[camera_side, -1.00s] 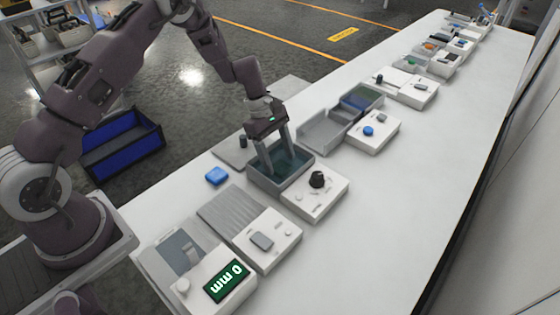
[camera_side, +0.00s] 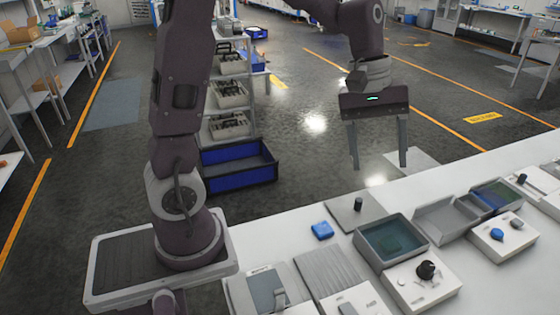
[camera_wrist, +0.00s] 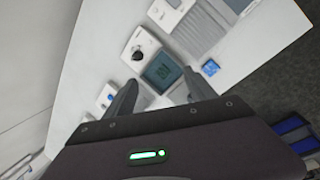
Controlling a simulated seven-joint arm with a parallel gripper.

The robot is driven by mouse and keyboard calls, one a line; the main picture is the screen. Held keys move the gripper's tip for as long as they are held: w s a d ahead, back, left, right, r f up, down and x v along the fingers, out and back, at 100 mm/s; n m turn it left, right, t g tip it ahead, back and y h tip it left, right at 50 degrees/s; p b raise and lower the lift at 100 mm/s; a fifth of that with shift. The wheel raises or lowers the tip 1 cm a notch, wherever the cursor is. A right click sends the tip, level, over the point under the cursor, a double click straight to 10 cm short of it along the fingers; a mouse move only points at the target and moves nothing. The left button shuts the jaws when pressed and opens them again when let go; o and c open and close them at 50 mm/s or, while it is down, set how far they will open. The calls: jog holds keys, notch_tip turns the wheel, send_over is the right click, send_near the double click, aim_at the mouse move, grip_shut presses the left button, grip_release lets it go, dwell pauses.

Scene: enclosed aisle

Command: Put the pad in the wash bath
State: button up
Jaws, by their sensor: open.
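A small blue block (camera_side: 322,230), possibly the pad, lies on the white bench left of the wash bath (camera_side: 419,244). It also shows in the wrist view (camera_wrist: 210,67). The bath is an open grey tub with a dark teal inside, joined to a white box with a black knob (camera_side: 427,269). A darker patch shows inside the bath in the wrist view (camera_wrist: 163,72); I cannot tell whether it is an object or a reflection. My gripper (camera_side: 379,166) is open, with nothing seen between its fingers, high above the bench and apart from bath and block.
A flat grey plate with a dark peg (camera_side: 358,204) lies behind the bath. A ribbed grey plate (camera_side: 330,273) stands left of it, and an open grey tray (camera_side: 447,220) right. A blue crate (camera_side: 238,167) sits on the floor.

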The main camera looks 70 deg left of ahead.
jog(key=s+r+m+t+y, duration=0.2)
jog(key=s+m, duration=0.8)
jog(key=s, duration=1.1)
notch_tip(320, 180, up, 2)
jog(key=shift+d+m+t+y, duration=0.3)
jog(key=shift+t+y, duration=0.1)
jog(key=shift+t, duration=0.6)
